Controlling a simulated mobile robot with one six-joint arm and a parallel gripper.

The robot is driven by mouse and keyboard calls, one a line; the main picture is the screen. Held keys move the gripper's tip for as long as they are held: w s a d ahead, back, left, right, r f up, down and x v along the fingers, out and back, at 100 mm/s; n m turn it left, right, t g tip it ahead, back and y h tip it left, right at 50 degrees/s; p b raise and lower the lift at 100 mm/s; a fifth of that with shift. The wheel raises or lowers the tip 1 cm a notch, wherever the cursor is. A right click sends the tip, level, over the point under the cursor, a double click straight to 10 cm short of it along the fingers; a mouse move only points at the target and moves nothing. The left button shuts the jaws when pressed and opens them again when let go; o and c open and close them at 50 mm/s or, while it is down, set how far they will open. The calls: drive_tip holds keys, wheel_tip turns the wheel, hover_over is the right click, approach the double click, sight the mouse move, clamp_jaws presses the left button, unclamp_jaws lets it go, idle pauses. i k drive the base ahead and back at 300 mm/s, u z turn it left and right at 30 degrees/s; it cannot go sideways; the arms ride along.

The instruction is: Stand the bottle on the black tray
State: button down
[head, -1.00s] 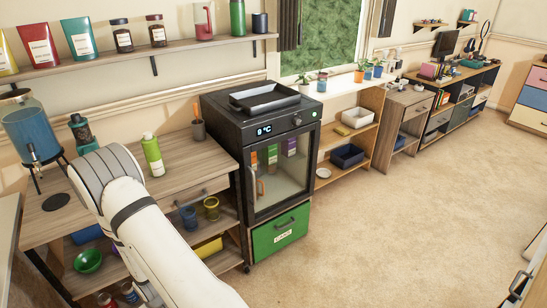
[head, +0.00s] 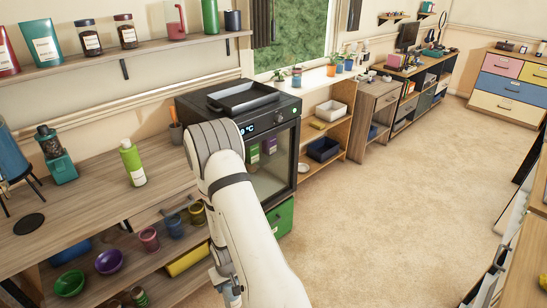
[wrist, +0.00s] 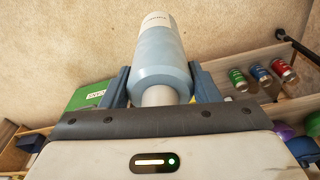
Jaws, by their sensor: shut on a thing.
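A pale blue bottle (wrist: 160,65) with a white label at its far end is between the fingers of my gripper (wrist: 161,88) in the wrist view. The bottle is clear of any surface I can see. The black tray (head: 243,106) lies on top of the small black fridge (head: 190,105) in the head view and looks empty. My arm hides my gripper and the bottle in the head view, and it covers part of the fridge front. The tray does not show in the wrist view.
A green bottle (head: 132,163) stands on the wooden counter (head: 90,205) left of the fridge. Bowls and cups stand on the shelf below. A wall shelf (head: 125,55) with jars runs above. Open carpet (head: 390,190) lies to the right.

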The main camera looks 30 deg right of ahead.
sight(244, 100)
drive_tip(key=u, duration=0.55)
drive_tip(key=i, duration=0.15)
drive_tip(key=z, duration=2.65)
drive_tip(key=i, duration=1.7)
drive_tip(key=u, duration=2)
